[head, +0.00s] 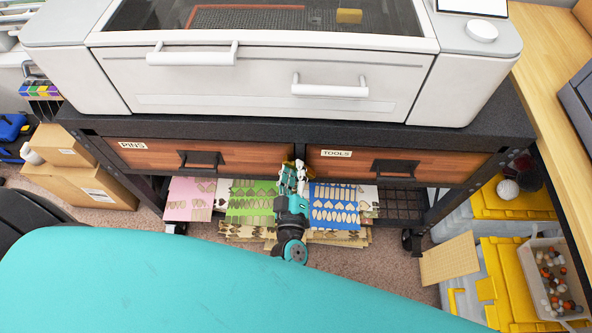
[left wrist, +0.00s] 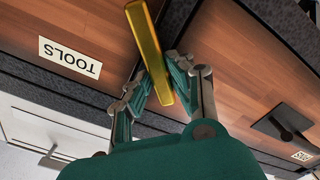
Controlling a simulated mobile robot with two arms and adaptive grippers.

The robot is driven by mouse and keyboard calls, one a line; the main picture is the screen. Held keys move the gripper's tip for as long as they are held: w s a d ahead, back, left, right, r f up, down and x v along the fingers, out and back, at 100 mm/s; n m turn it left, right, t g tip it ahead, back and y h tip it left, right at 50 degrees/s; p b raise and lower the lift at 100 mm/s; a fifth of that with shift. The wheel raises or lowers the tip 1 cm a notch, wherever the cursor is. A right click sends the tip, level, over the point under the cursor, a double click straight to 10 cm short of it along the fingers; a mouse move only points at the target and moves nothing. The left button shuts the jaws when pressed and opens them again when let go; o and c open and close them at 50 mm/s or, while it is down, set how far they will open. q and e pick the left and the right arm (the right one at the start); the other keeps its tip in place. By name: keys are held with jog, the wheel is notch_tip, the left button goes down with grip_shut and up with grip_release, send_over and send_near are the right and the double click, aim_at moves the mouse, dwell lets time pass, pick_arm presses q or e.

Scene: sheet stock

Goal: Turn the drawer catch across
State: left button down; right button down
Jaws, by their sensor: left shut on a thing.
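The drawer catch (left wrist: 147,45) is a golden-yellow bar in the left wrist view, at the dark post between the two drawer fronts. Its long axis is slanted against the post there. My left gripper (left wrist: 158,85) is shut on the bar, one finger on each side near its lower end in that view. In the head view my left gripper (head: 293,177) is in front of the gap between the drawers and hides most of the catch. The TOOLS drawer (head: 350,167) and the PINS drawer (head: 230,158) both look closed. My right gripper is not in view.
Black pulls stick out from the PINS drawer (head: 200,158) and the TOOLS drawer (head: 392,167). A white machine (head: 270,78) stands on the bench above. Cut sheets (head: 250,198) lie on a lower shelf. Yellow-lidded boxes (head: 510,203) stand at right, cardboard boxes (head: 75,180) at left.

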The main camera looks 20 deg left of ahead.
pick_arm(q)
jog(key=n+b, duration=0.1)
jog(key=n, duration=0.2)
jog(key=f+n+b, duration=0.1)
jog(key=n, duration=0.2)
jog(key=n+b, duration=0.1)
jog(key=n, duration=0.1)
jog(key=shift+s+a+f+n+b, duration=0.1)
jog(key=shift+a+f+n+b, duration=0.15)
jog(key=shift+n+b, duration=0.15)
dwell(0.4)
jog(key=c, duration=1.2)
grip_release()
jog(key=v, duration=1.2)
